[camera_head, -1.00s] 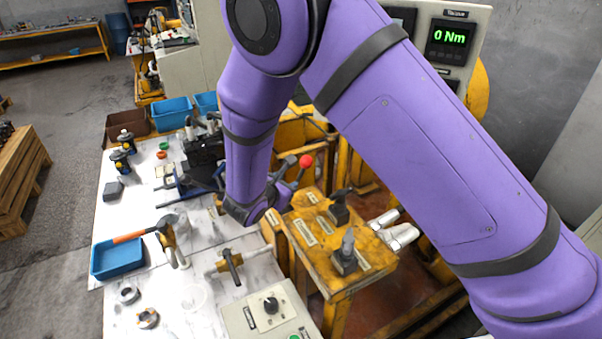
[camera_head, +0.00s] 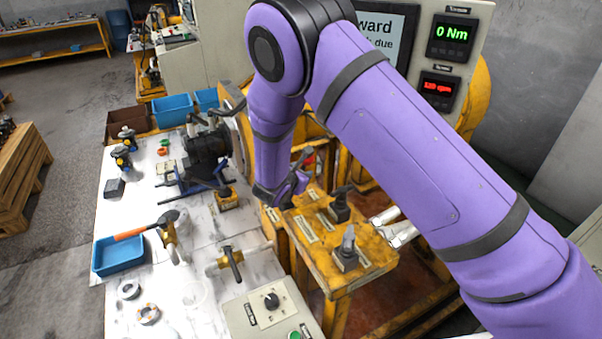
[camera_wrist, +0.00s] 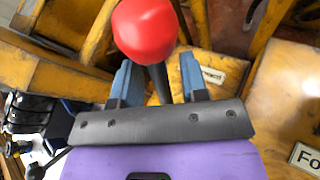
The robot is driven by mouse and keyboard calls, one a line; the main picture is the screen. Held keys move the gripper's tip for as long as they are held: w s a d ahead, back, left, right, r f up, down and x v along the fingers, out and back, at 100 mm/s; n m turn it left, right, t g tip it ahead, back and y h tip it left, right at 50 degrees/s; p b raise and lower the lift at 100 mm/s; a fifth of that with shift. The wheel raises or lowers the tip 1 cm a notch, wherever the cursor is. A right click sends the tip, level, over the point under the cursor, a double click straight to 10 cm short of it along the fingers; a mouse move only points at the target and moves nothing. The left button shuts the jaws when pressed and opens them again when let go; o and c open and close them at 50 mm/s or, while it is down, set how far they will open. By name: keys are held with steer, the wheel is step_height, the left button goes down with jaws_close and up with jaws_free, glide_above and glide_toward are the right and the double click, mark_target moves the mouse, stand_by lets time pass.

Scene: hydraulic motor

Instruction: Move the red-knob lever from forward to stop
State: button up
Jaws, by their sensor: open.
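The red-knob lever shows in the wrist view as a large red ball (camera_wrist: 145,28) on a dark shaft. In the head view the red knob (camera_head: 309,159) is partly hidden by my gripper at the back left of the yellow lever stand (camera_head: 320,258). My gripper (camera_wrist: 158,78) has its two blue-grey fingers apart, one on each side of the shaft below the ball. I see a gap beside the shaft, and contact is not clear. In the head view my gripper (camera_head: 301,172) is beside the lever, its fingertips hard to make out.
Two other levers, a black one (camera_head: 341,205) and a grey one (camera_head: 348,247), stand on the same yellow stand. A partly hidden screen (camera_head: 376,32) shows "ward"; a torque display (camera_head: 451,34) reads 0 Nm. A control box (camera_head: 268,308) sits at the front.

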jaws_close()
steer(key=shift+s+a+r+n+t+h, duration=0.2)
steer(key=shift+s+a+n+t+h, duration=0.3)
steer(key=shift+a, duration=0.3)
steer(key=shift+s+a+r+n+t+h, duration=0.15)
steer(key=shift+a+n+t+h, duration=0.15)
steer(key=shift+a+t+h, duration=0.4)
steer(key=shift+s+a+r+n+t+h, duration=0.2)
steer(key=shift+s+a+n+t+h, duration=0.15)
steer(key=shift+a, duration=0.55)
jaws_free()
steer(key=v, duration=1.1)
steer(key=shift+w, duration=0.1)
